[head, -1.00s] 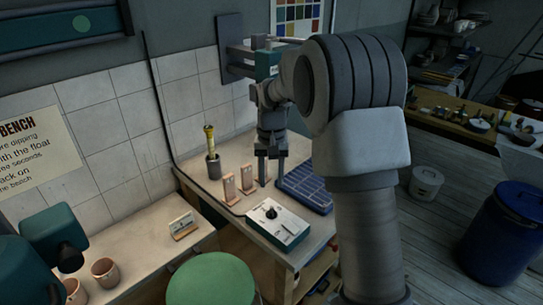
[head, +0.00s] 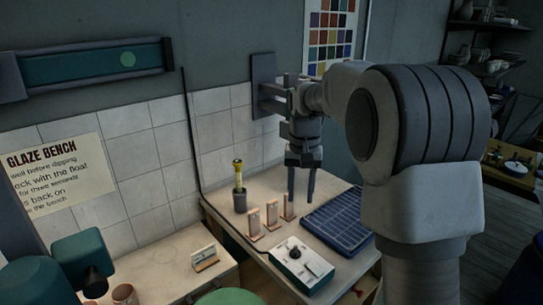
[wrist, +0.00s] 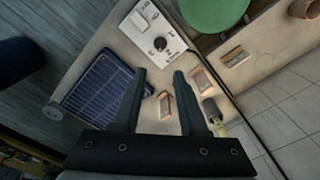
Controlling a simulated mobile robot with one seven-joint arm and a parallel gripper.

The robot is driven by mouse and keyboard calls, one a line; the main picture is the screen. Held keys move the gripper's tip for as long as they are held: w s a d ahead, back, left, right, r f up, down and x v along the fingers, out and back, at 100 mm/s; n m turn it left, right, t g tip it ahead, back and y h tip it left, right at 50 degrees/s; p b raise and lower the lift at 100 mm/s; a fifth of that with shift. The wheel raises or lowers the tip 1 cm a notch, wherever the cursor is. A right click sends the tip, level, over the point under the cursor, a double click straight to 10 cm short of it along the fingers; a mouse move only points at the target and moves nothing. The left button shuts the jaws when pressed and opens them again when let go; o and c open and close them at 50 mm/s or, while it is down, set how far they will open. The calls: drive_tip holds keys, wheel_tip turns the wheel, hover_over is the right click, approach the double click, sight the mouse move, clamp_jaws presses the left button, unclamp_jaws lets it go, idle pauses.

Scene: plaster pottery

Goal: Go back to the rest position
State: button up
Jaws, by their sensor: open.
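My gripper (head: 301,198) is open, fingers pointing down, above the bench behind the tiles in the head view. Its two fingers also show in the wrist view (wrist: 160,76), with nothing between the tips. Three upright pinkish clay tiles stand in a row on the bench: a left one (head: 254,223), a middle one (head: 272,214) and a right one (head: 288,207). The gripper is apart from them. My arm is bent and reaches toward the wall.
A blue gridded tray (head: 340,222) lies right of the tiles. A white box with a black knob (head: 303,265) sits in front. A grey cup (head: 240,203) holds a yellow-topped rod. A wall bracket (head: 264,84) is close behind the arm. A green stool (wrist: 215,12) stands beside the bench.

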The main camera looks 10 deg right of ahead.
drive_tip(key=s+r+n+t, duration=0.15)
drive_tip(key=s+r, duration=0.25)
drive_tip(key=s, duration=0.6)
drive_tip(key=s+r+n+t, duration=0.15)
drive_tip(key=s+r, duration=0.25)
drive_tip(key=s, duration=0.7)
drive_tip(key=s+f+t, duration=0.2)
drive_tip(key=s+f, duration=0.1)
drive_tip(key=s, duration=0.4)
drive_tip(key=shift+s+d+f, duration=0.15)
drive_tip(key=shift+f, duration=0.05)
drive_tip(key=shift+d, duration=0.15)
